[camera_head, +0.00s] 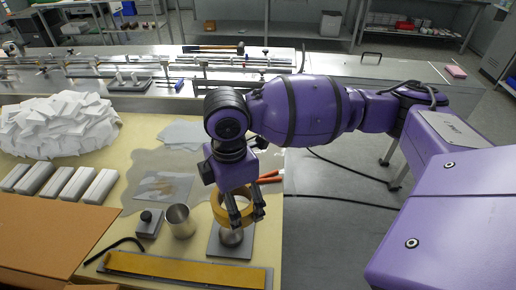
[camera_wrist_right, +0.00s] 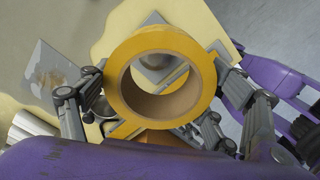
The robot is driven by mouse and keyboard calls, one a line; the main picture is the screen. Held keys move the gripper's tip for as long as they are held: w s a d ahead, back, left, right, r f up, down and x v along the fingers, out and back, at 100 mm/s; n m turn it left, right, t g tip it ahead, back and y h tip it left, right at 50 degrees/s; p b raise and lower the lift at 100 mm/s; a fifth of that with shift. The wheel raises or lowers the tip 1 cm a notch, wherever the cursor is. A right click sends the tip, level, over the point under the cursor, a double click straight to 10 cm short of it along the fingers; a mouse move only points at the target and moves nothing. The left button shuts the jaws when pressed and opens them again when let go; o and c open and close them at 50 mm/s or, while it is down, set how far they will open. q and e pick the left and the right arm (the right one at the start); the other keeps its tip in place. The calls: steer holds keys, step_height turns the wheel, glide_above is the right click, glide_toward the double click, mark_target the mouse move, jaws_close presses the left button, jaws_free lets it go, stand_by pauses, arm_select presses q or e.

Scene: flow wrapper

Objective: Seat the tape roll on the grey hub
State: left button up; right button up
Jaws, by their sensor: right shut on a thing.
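The yellow tape roll (camera_head: 216,208) is held by my right gripper (camera_head: 247,215), whose fingers are shut on it. In the right wrist view the roll (camera_wrist_right: 120,72) lies between the two fingers, its open hole facing the camera. The grey hub (camera_head: 232,238) stands on a square grey plate (camera_head: 234,252) near the table's front right. The roll appears above the hub, overlapping its top in the head view; I cannot tell whether they touch. Part of the plate (camera_wrist_right: 152,62) shows through the roll's hole in the wrist view. My left gripper is not in view.
A metal cup (camera_head: 180,221) and a small block with a black knob (camera_head: 149,223) stand left of the plate. A yellow strip on a grey bar (camera_head: 185,270) lies in front. Red-handled pliers (camera_head: 268,178) lie behind. The table's right edge is close to the plate.

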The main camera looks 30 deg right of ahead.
steer(key=f+n, duration=0.1)
steer(key=n, duration=0.3)
steer(key=a+f+n, duration=0.1)
steer(key=n, duration=0.3)
steer(key=f+n, duration=0.1)
steer(key=n, duration=0.3)
steer(key=shift+w+a+f+n+b, duration=0.25)
steer(key=shift+w+a+n+b, duration=0.05)
steer(key=shift+a, duration=0.1)
steer(key=n, duration=0.3)
steer(key=shift+w+a+f, duration=0.1)
steer(key=shift+a+f, duration=0.1)
steer(key=shift+f, duration=0.2)
steer(key=shift+f+b, duration=0.8)
steer(key=shift+f, duration=0.2)
steer(key=shift+f+b, duration=0.7)
steer(key=shift+f, duration=0.05)
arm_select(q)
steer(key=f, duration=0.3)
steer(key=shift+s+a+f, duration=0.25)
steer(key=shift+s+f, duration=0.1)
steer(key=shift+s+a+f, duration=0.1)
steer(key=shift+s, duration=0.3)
